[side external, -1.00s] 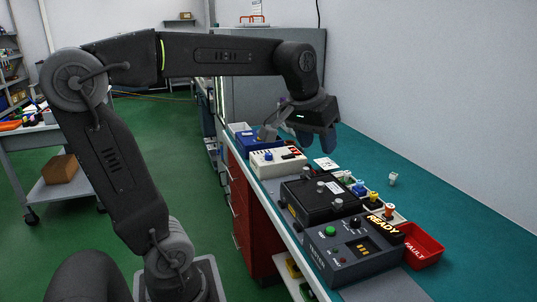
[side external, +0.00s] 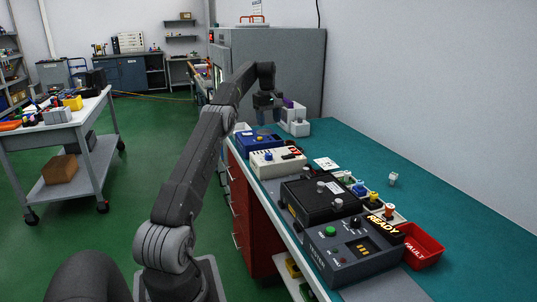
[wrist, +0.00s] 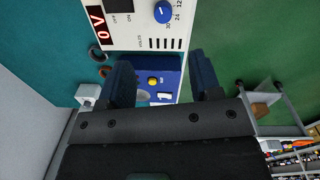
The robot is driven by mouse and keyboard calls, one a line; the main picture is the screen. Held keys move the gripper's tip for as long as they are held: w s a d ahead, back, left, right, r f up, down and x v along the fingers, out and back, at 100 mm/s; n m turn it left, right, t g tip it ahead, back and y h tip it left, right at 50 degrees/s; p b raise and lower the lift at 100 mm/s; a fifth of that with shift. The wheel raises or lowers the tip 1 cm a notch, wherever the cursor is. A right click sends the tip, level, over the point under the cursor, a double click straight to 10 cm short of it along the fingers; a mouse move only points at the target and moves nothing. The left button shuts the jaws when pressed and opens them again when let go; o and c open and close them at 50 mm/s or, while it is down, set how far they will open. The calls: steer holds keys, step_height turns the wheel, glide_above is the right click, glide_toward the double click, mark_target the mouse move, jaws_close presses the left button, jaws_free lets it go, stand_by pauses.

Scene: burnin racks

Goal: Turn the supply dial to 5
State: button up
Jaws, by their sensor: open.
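The supply is a cream box (side external: 277,161) on the bench, with a blue dial (side external: 267,155) on top. In the wrist view the supply (wrist: 120,42) is upside down at the top edge. Its blue dial (wrist: 163,12) has a white mark, and the numbers 12, 24 and 30 show beside it; the rest of the scale is cut off. Its red display (wrist: 98,24) reads 0 V. My gripper (wrist: 163,80) is open and empty, its fingers apart over the blue box. In the side view my gripper (side external: 268,103) hangs beyond the supply, apart from the dial.
A blue box (side external: 258,141) with a yellow knob (wrist: 153,81) stands behind the supply. A black box (side external: 318,196), a grey READY console (side external: 350,250) and a red FAULT tray (side external: 424,246) stand nearer. The bench's right side is mostly clear.

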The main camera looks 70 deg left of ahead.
mark_target(268, 154)
steer(key=f, duration=1.4)
steer(key=shift+w+a+f, duration=0.1)
steer(key=shift+a+f, duration=0.05)
steer(key=shift+a, duration=0.25)
steer(key=c, duration=0.9)
steer(key=shift+c, duration=0.2)
steer(key=m, duration=0.4)
steer(key=shift+a+m, duration=0.1)
steer(key=shift+m, duration=2.2)
steer(key=shift+h, duration=0.3)
